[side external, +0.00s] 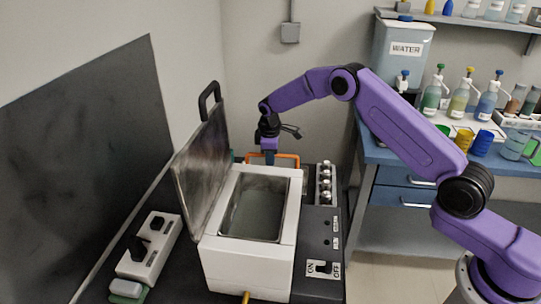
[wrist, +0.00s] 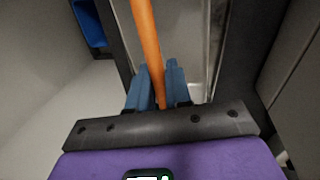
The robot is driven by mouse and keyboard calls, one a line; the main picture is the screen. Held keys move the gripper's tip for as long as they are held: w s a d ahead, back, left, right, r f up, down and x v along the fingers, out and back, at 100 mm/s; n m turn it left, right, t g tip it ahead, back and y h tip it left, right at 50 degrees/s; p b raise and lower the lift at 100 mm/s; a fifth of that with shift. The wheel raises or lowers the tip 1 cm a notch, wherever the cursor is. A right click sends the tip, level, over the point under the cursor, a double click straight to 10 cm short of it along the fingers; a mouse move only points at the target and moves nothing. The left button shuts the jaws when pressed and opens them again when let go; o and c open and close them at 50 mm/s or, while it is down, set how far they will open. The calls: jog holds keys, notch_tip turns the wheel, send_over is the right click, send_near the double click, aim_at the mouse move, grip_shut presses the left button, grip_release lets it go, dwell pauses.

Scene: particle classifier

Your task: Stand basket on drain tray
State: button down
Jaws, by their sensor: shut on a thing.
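My gripper (side external: 269,158) is behind the open white bath, its blue fingers pointing down. It is shut on an orange handle (side external: 288,157), which I take to be the basket's. In the wrist view the blue fingertips (wrist: 158,88) close around the orange bar (wrist: 146,40), which runs up and away. A pale grey, metal-looking recess (wrist: 198,45) with dark borders lies beneath the bar; I cannot tell whether it is the basket or the drain tray. The basket's body is hidden behind the bath in the side view, so I cannot tell what it rests on.
The white bath (side external: 226,250) has a raised lid (side external: 200,160) with a black handle on its left. A control panel with an ON/OFF switch (side external: 323,268) is on its right. A white block with black knobs (side external: 150,245) is at left. A blue bench (side external: 400,160) with bottles stands at right.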

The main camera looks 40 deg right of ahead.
jog(key=shift+f, duration=0.1)
jog(key=c, duration=1)
grip_release()
notch_tip(320, 180, up, 17)
jog(key=s+a, duration=0.2)
jog(key=s, duration=0.1)
jog(key=s+a+r, duration=0.3)
jog(key=s+a, duration=0.3)
jog(key=s, duration=0.3)
jog(key=s+n+y, duration=0.2)
jog(key=s, duration=2.2)
jog(key=shift+n+g, duration=0.3)
jog(key=shift+g, duration=0.4)
jog(key=s+d+f, duration=0.1)
jog(key=s+d, duration=0.1)
jog(key=s, duration=0.2)
jog(key=s+d+f, duration=0.1)
jog(key=s+d, duration=0.2)
jog(key=s, duration=0.2)
jog(key=s+d+f, duration=0.1)
jog(key=s+d, duration=0.1)
jog(key=s, duration=0.2)
jog(key=shift+s+d, duration=0.15)
jog(key=shift+s, duration=0.25)
